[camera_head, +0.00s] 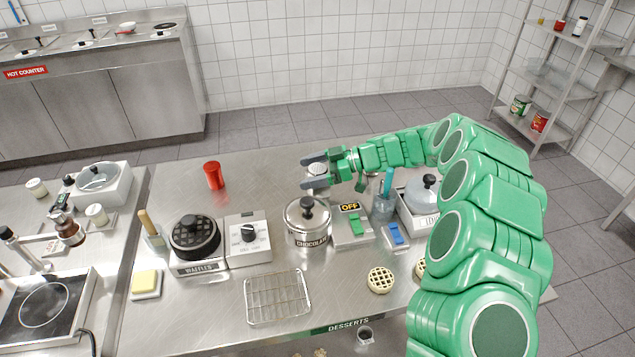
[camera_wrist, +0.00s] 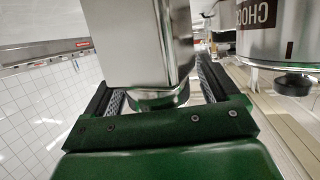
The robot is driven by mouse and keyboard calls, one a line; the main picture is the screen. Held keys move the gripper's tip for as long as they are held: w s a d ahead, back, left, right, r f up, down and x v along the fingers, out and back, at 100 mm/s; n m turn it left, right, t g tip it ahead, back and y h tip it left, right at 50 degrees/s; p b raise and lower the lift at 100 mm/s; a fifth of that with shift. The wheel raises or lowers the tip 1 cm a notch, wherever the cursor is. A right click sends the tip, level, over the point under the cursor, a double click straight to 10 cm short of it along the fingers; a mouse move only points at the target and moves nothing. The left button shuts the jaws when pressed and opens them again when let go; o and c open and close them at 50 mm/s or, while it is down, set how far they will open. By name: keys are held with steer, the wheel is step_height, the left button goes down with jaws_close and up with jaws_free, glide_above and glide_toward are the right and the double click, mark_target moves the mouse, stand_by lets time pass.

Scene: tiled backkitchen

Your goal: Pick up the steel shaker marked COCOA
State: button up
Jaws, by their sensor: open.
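A steel shaker (camera_head: 317,169) with a pale dotted top stands at the back of the dessert counter, between the fingers of my gripper (camera_head: 314,170). In the wrist view the plain steel body of the shaker (camera_wrist: 145,45) fills the gap between my open fingers (camera_wrist: 160,92). Both fingers reach along its sides; I cannot tell whether either touches it. No COCOA marking shows on the side in view.
The lidded chocolate pot (camera_head: 307,222) stands in front of the shaker and shows close by in the wrist view (camera_wrist: 275,35). A switch box (camera_head: 351,226) and a utensil jar (camera_head: 383,207) stand to the right. A red cup (camera_head: 214,176) is left, with clear counter between.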

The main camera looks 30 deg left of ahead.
steer(key=shift+c, duration=0.4)
steer(key=c, duration=0.9)
steer(key=shift+r, duration=0.15)
